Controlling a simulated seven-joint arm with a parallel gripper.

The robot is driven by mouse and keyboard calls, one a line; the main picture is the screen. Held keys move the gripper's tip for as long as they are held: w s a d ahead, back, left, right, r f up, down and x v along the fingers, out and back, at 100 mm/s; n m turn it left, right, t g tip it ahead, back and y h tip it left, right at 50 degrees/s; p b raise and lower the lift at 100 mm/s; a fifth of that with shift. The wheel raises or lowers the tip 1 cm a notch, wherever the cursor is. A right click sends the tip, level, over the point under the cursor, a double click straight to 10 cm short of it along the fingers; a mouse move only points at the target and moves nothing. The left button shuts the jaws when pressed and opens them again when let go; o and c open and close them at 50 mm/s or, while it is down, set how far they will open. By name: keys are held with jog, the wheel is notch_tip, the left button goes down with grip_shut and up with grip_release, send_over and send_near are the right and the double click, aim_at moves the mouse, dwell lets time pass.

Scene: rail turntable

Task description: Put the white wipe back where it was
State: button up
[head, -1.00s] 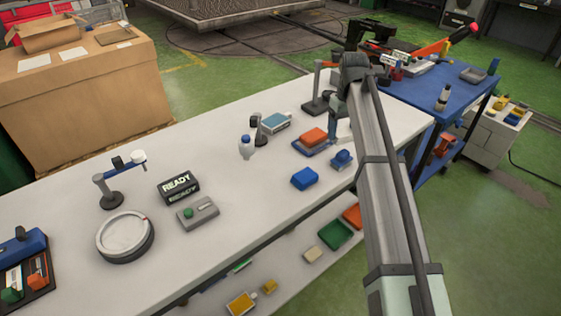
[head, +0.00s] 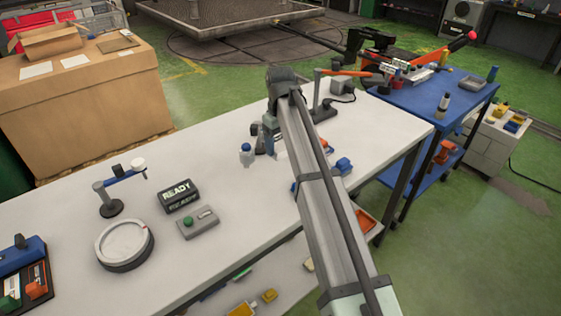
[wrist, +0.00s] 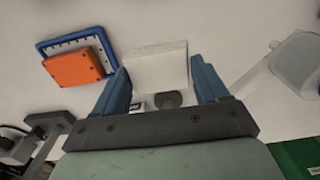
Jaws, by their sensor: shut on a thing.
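The white wipe (wrist: 156,66) shows in the wrist view as a pale folded pad between the two blue fingers. My gripper (wrist: 160,72) is shut on it, one finger at each side. The wipe cannot be made out there, behind my arm. I cannot tell whether the wipe touches the bench.
An orange block (wrist: 74,68) lies on a blue tray (wrist: 45,47), left of my gripper in the wrist view. A small stand (head: 322,108) is behind.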

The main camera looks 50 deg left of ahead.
aim_at(281, 146)
jog(key=shift+f, duration=3.35)
jog(key=o, duration=1)
jog(key=shift+f, duration=0.1)
notch_tip(281, 146, up, 12)
jog(key=shift+r, duration=0.15)
